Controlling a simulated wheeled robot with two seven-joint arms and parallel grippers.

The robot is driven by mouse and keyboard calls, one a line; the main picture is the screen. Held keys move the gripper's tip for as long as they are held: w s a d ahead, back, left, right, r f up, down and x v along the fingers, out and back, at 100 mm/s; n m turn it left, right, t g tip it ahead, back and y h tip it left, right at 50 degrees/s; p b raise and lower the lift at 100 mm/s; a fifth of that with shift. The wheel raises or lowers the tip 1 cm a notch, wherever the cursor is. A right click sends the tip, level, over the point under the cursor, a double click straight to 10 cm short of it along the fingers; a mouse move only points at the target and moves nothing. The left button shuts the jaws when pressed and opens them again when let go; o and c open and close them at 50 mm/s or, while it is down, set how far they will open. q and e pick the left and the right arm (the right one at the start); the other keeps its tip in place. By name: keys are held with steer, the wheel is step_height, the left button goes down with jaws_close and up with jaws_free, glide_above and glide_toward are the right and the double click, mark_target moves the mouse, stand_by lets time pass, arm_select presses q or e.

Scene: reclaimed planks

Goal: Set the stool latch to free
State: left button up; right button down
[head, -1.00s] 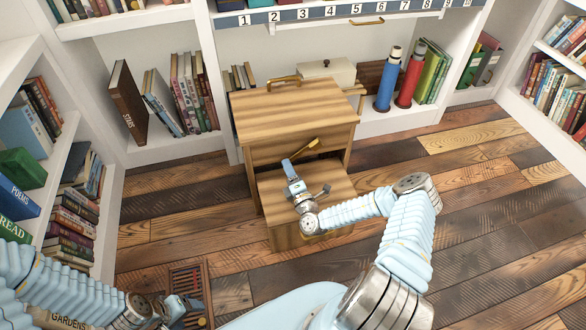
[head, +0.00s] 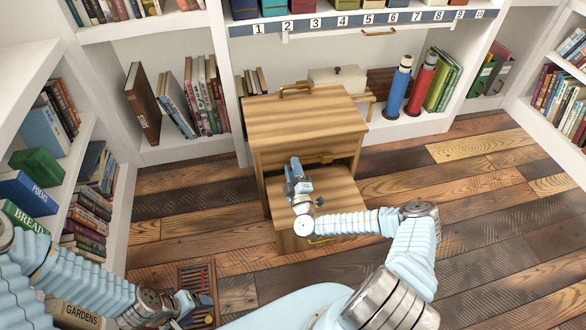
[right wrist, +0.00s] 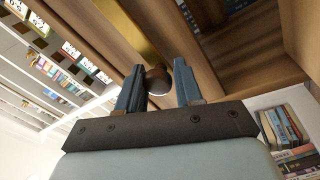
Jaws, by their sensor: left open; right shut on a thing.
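The wooden step stool (head: 300,107) stands against the shelves, with its lower step (head: 335,190) out in front. A brass latch lever (head: 322,159) lies nearly level across the front, just under the upper top. My right gripper (head: 293,160) is at the lever's left end. In the right wrist view, my right gripper's fingers (right wrist: 158,88) are closed about a dark round knob (right wrist: 157,76), with a brass strip (right wrist: 134,28) behind it. The fingers partly hide the knob. My left gripper (head: 197,301) is open and empty, low at the left, away from the stool.
White bookshelves surround the stool. A blue bottle (head: 395,88) and a red bottle (head: 420,85) stand on the low shelf to its right. A slatted dark frame (head: 196,274) lies on the floor beside my left gripper. The plank floor at the right is clear.

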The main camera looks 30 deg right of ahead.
steer(key=shift+r+m, duration=0.3)
steer(key=c, duration=0.9)
jaws_free()
steer(key=shift+r, duration=0.1)
steer(key=shift+o, duration=0.2)
steer(key=shift+s, duration=0.1)
steer(key=v, duration=1.3)
steer(key=shift+s+f, duration=0.25)
steer(key=shift+s, duration=0.05)
steer(key=shift+a, duration=0.15)
